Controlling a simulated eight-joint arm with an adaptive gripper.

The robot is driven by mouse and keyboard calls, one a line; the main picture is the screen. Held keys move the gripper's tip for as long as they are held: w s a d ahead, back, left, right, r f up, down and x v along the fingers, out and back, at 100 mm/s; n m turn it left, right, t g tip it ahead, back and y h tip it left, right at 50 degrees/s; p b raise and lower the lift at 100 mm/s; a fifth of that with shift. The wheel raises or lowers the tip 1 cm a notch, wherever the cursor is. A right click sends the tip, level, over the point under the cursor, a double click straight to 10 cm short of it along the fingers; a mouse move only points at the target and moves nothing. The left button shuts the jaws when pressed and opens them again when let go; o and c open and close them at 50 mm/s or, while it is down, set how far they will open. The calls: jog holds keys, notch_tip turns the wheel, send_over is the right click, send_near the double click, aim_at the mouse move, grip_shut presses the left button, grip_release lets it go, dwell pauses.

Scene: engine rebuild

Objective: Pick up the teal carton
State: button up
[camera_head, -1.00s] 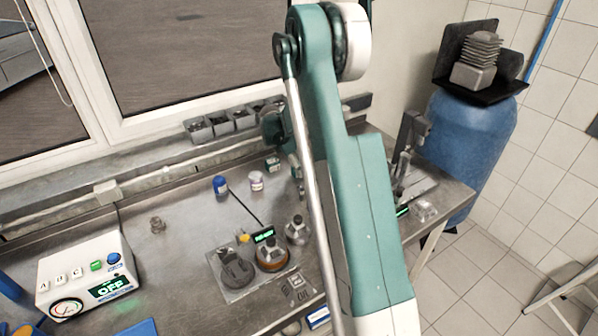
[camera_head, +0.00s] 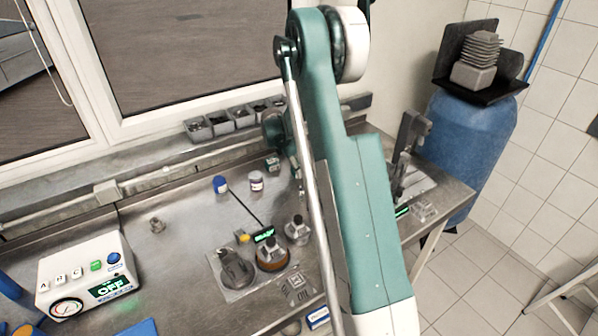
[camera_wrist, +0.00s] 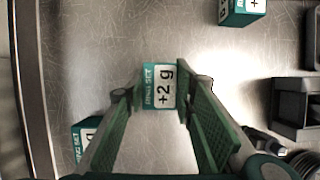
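A teal carton (camera_wrist: 158,87) with a white label reading "+2 g" lies in the middle of the wrist view, between the fingertips of my gripper (camera_wrist: 158,80). The green fingers are spread, one on each side, with narrow gaps seeming to show beside the carton. Two more teal cartons show there: one at the top right (camera_wrist: 241,11), one at the lower left (camera_wrist: 86,133), partly behind a finger. In the head view a small teal carton (camera_head: 273,165) stands left of my arm; I cannot tell which one it is. My arm hides most of the gripper there.
Grey bins (camera_head: 222,122) line the back wall; bins (camera_wrist: 296,112) also show at the wrist view's right. A blue bottle (camera_head: 220,185), a white jar (camera_head: 256,181) and metal flasks (camera_head: 297,230) stand on the steel bench (camera_head: 180,265). A white control box (camera_head: 85,275) stands left.

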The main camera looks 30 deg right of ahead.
jog(key=shift+r, duration=0.2)
jog(key=shift+r, duration=4.8)
jog(key=shift+a, duration=0.1)
jog(key=a+n+t, duration=0.2)
jog(key=a+n, duration=0.3)
jog(key=a, duration=2.6)
jog(key=s+a+n, duration=0.2)
jog(key=s+a, duration=0.4)
jog(key=a, duration=0.8)
jog(key=s+a+n+t+y, duration=0.1)
jog(key=s+a, duration=0.5)
jog(key=a, duration=0.8)
jog(key=shift+a+r+n, duration=0.15)
jog(key=shift+a+n, duration=0.25)
jog(key=shift+n, duration=0.4)
